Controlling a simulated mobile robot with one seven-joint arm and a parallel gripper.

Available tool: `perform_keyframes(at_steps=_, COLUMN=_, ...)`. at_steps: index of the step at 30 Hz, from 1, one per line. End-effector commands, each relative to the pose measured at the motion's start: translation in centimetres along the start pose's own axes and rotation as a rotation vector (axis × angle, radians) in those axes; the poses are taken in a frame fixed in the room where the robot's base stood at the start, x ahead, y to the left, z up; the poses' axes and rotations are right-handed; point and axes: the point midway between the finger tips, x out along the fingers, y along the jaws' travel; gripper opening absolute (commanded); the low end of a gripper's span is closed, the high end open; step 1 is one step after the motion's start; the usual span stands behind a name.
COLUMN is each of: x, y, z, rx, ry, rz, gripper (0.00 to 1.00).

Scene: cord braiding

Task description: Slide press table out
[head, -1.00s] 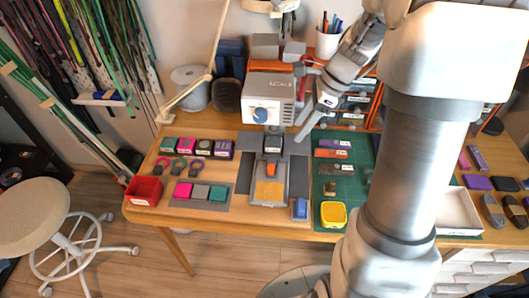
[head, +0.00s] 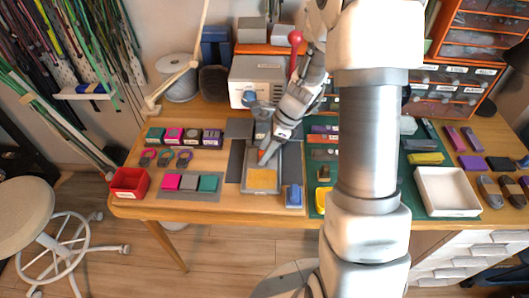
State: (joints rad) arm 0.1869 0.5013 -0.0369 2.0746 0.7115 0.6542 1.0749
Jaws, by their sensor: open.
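The press (head: 256,78) is a pale box with a blue knob, standing at the back of the wooden desk. A red-tipped lever (head: 295,38) rises at its right. A small orange part shows at the rear of the plate, mostly hidden by my gripper. My gripper (head: 263,154) is open and points down at this orange part. I cannot tell whether it touches it.
Grey mats flank the press table. A blue block (head: 293,195) stands close at its right. Labelled blocks, a red bin (head: 130,182) and coloured pads lie to the left. A green mat and a white tray (head: 446,191) lie to the right, partly behind my arm.

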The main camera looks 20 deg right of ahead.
Motion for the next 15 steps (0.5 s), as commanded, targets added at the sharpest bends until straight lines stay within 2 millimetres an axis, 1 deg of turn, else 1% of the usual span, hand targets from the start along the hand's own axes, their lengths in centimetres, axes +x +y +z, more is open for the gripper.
perform_keyframes(at_steps=3, x=0.47, y=0.03, z=0.00, rx=-0.001, ry=0.000, rz=0.001, gripper=0.57)
perform_keyframes(at_steps=10, x=0.47, y=0.02, z=0.01, rx=-0.001, ry=0.000, rz=0.000, gripper=0.57)
perform_keyframes(at_steps=11, x=0.46, y=0.02, z=0.01, rx=-0.001, ry=0.000, rz=0.000, gripper=0.54)
perform_keyframes(at_steps=15, x=0.45, y=0.02, z=0.01, rx=-0.001, ry=0.000, rz=0.000, gripper=0.29)
